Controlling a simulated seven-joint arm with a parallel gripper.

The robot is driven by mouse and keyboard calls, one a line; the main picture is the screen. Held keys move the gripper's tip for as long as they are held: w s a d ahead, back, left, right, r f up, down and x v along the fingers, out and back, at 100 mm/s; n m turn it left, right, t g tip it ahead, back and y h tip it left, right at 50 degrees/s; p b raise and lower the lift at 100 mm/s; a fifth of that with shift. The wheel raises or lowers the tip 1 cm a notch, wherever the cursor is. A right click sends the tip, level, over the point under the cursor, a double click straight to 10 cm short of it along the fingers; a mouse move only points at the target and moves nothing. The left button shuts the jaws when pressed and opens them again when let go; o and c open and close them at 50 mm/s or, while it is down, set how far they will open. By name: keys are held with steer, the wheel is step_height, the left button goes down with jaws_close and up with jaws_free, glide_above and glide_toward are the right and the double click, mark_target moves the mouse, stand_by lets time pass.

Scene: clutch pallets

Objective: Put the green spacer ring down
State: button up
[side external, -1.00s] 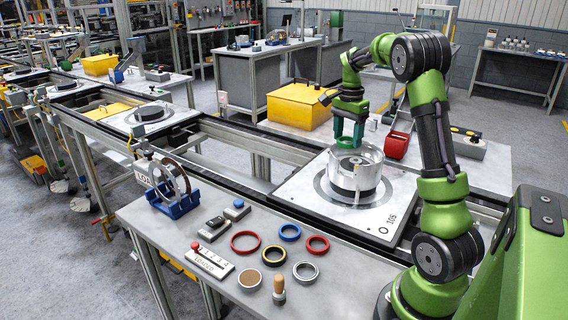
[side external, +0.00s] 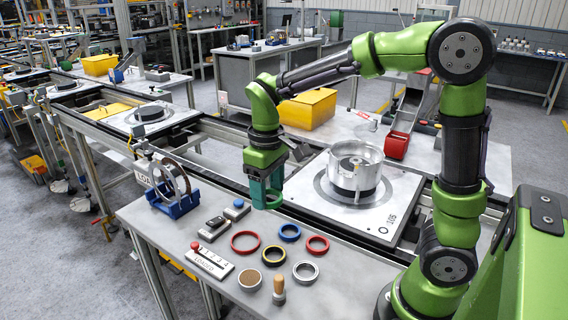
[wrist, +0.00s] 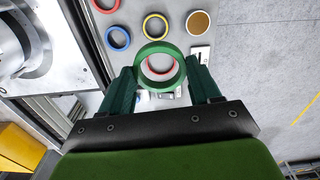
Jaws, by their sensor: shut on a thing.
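The green spacer ring (wrist: 141,62) is held between the fingertips of my gripper (wrist: 162,78), in the wrist view. In the side view my gripper (side external: 267,190) points down, and the ring (side external: 266,204) is at its lower end, hard to tell apart from the green fingers. Gripper and ring are in the air near the back edge of the grey near table (side external: 225,222). The loose rings lie lower, nearer the camera. Through the held ring, part of a red ring shows in the wrist view.
The table holds a large red ring (side external: 245,241), a blue ring (side external: 289,232), a small red ring (side external: 317,245), a yellow-black ring (side external: 274,256) and a silver ring (side external: 305,271). A blue stand (side external: 174,204) is at left. A metal housing (side external: 356,168) sits on the pallet at right.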

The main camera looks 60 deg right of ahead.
steer(key=s+a+f+n, duration=0.4)
steer(key=s+f+n, duration=0.2)
steer(key=s+n, duration=0.2)
steer(key=n, duration=0.8)
glide_toward(304, 301)
steer(key=shift+f, duration=3.25)
steer(key=shift+f, duration=0.15)
steer(key=o, duration=1)
